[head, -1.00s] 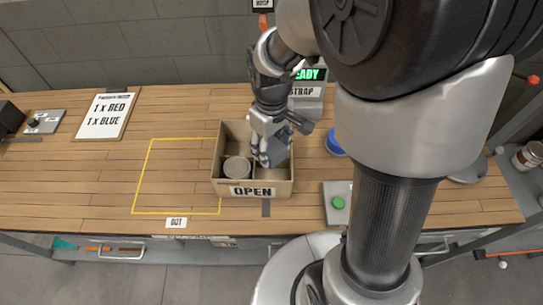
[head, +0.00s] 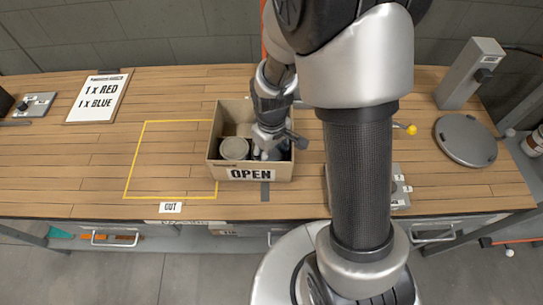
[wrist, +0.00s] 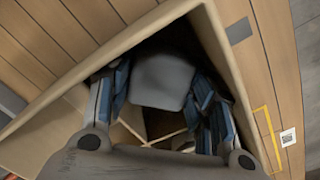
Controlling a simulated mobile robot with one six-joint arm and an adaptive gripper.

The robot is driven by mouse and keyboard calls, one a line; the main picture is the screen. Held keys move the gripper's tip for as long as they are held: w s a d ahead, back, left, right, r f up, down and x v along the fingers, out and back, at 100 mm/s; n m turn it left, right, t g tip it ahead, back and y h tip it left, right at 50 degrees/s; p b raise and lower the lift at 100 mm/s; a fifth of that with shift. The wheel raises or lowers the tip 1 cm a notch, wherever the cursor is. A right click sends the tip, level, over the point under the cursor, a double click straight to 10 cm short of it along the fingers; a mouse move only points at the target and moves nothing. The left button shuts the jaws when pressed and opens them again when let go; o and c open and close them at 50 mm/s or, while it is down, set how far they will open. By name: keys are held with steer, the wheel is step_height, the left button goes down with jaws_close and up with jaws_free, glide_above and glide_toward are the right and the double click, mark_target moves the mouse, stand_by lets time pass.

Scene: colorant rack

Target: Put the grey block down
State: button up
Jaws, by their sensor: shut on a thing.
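The grey block (wrist: 162,82) sits between the two blue-padded fingers of my gripper (wrist: 163,88) in the wrist view. My gripper is shut on it, inside the open cardboard box. In the head view my gripper (head: 268,150) reaches down into the right part of the box (head: 217,173), and the block is mostly hidden there by the gripper and box wall. The box also shows in the wrist view (wrist: 232,75), its walls around the fingers. Whether the block touches the box floor I cannot tell.
A round grey tin (head: 234,149) stands in the left part of the box. The yellow-outlined area (head: 127,172) left of the box is empty. A clipboard (head: 97,97) lies at the back left. A round grey disc (head: 465,139) and an upright grey device (head: 470,75) are on the right.

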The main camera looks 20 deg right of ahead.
steer(key=shift+f, duration=0.2)
steer(key=o, duration=0.5)
steer(key=shift+r, duration=0.1)
step_height(320, 180, up, 12)
steer(key=p, duration=0.4)
step_height(320, 180, up, 11)
steer(key=m+t, duration=0.2)
glide_above(271, 156)
steer(key=s, duration=0.5)
steer(key=s+r+m+t, duration=0.1)
steer(key=s+r, duration=0.1)
steer(key=s, duration=0.1)
steer(key=s+r+m, duration=0.1)
steer(key=s+r, duration=0.1)
steer(key=s, duration=0.1)
steer(key=s+r+t, duration=0.1)
steer(key=s+r, duration=0.1)
steer(key=s, duration=0.2)
steer(key=shift+d+r+m+t, duration=0.1)
steer(key=shift+m+t, duration=0.2)
steer(key=shift+m, duration=0.1)
